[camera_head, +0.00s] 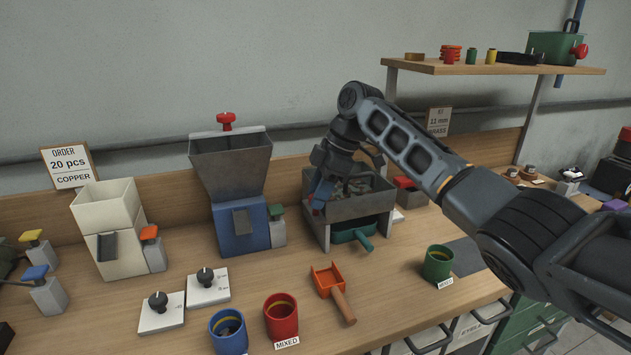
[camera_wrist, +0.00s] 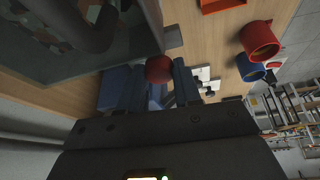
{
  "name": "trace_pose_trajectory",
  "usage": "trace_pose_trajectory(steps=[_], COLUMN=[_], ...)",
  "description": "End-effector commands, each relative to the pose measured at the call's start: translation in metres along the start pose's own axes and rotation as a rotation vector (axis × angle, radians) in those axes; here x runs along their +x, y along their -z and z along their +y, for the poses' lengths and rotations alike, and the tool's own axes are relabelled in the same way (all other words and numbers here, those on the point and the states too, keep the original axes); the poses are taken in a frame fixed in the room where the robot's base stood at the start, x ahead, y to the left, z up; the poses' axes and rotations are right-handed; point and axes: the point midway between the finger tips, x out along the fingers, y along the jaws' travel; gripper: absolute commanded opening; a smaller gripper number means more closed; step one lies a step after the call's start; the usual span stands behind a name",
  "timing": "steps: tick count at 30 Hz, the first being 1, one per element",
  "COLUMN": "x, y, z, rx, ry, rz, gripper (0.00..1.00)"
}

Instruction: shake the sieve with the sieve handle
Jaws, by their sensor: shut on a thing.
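The sieve (camera_head: 360,208) is a grey open-topped box on the bench, with dark and coloured bits inside. It fills the upper left of the wrist view (camera_wrist: 120,62). My gripper (camera_head: 320,200) reaches down at the sieve's left end. In the wrist view, its blue fingers are shut on a round red knob (camera_wrist: 158,69), which appears to be the sieve handle, beside the box wall. In the head view my gripper and wrist hide this knob and part of the sieve. A green scoop or tray (camera_head: 352,233) with a handle sits beneath the sieve.
A blue machine with a grey hopper (camera_head: 230,165) stands left of the sieve. An orange scoop (camera_head: 328,280), a red cup (camera_head: 281,318), a blue cup (camera_head: 228,335) and a green cup (camera_head: 437,264) stand in front. A shelf (camera_head: 490,69) hangs behind my arm.

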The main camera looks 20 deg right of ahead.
Motion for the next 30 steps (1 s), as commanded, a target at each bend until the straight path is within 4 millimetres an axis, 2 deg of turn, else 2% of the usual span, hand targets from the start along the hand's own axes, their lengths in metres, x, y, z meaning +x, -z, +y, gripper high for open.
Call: trace_pose_trajectory(steps=[5,14,15,22,30], x=[-0.0021,-0.0017,-0.0017,-0.0016,-0.0034], y=[0.0001,-0.0003,-0.0002,-0.0006,-0.0009], z=[-0.0094,-0.0096,-0.0096,-0.0096,-0.0094], rx=[0.0,0.0,0.0,0.0,0.0], ry=[0.0,-0.001,-0.001,-0.001,-0.001], rz=[0.001,0.001,0.001,0.0,0.0], gripper=[0.0,0.0,0.37,0.58,0.58])
